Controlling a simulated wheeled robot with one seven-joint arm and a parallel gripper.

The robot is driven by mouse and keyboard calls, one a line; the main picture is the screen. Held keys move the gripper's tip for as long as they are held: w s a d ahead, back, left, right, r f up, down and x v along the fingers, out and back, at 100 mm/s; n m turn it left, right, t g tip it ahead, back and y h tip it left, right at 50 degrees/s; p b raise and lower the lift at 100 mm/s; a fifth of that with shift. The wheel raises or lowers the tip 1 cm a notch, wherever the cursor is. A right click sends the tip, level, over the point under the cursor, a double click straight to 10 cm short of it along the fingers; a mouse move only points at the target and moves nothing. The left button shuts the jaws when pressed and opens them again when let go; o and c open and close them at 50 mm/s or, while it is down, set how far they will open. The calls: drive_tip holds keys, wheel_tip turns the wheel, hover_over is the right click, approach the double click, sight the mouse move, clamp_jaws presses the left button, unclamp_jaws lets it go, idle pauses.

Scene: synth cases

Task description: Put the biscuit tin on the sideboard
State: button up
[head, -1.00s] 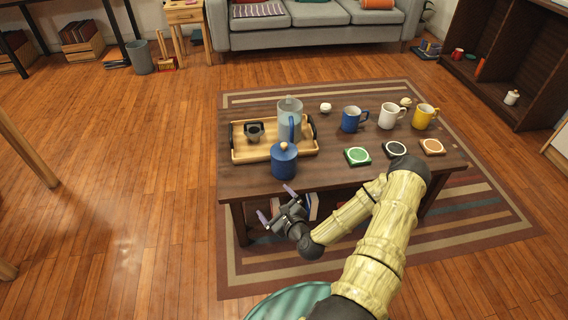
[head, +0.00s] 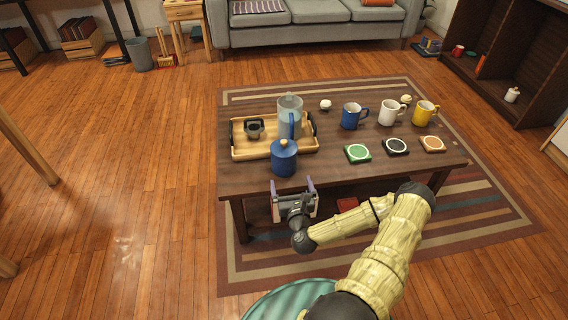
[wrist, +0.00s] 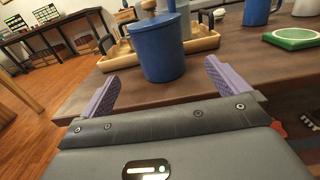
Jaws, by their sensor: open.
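The biscuit tin appears to be the blue round canister (head: 284,160) with a wooden knob on its lid. It stands upright on the coffee table near the front edge, just before the wooden tray. My gripper (head: 291,184) is open and empty at the table's front edge, pointing at the canister and apart from it. In the wrist view the canister (wrist: 160,50) stands ahead, between and beyond the two purple fingers. No piece is clearly a sideboard; a dark open cabinet (head: 480,75) stands at the far right, partly out of view.
On the coffee table (head: 330,175) are a wooden tray (head: 240,156) with a pitcher (head: 289,110) and a dark pot, several mugs, and green, black and orange coasters. A grey sofa (head: 310,25) stands behind. Wood floor at left is clear.

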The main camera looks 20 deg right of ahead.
sight(287, 165)
drive_tip(key=b+x, duration=0.2)
drive_tip(key=x, duration=0.6)
drive_tip(key=shift+w, duration=0.2)
drive_tip(key=b+x, duration=0.2)
drive_tip(key=x, duration=0.3)
drive_tip(key=shift+w+f, duration=0.1)
drive_tip(key=c, duration=2)
wheel_tip(287, 165, up, 10)
drive_tip(key=p, duration=0.4)
